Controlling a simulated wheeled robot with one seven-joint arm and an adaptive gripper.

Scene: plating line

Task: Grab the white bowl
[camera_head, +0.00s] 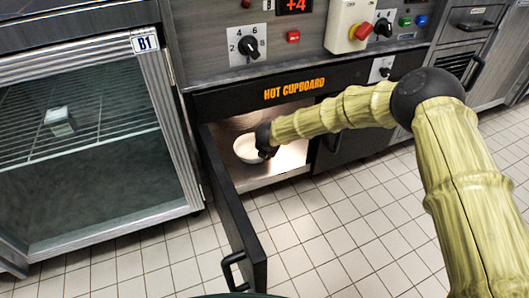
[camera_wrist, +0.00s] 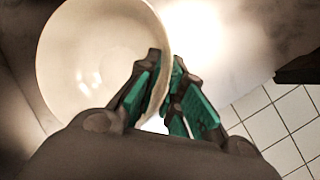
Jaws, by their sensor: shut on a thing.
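The white bowl (camera_head: 247,148) is inside the open hot cupboard in the head view, at the cupboard's front opening. In the wrist view the bowl (camera_wrist: 85,60) fills the upper left, seen from above and empty. My gripper (camera_head: 265,148) reaches into the cupboard at the bowl's right side. In the wrist view my gripper's green-padded fingers (camera_wrist: 163,98) are shut on the bowl's right rim, one finger inside and one outside. Whether the bowl touches the cupboard floor cannot be told.
The black cupboard door (camera_head: 232,205) stands open to the left of the opening. The cupboard floor (camera_head: 285,160) is bare to the right of the bowl. A glass-fronted cabinet (camera_head: 85,130) labelled B1 stands at left. A control panel with knobs (camera_head: 248,46) is above. Tiled floor (camera_head: 330,225) lies in front.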

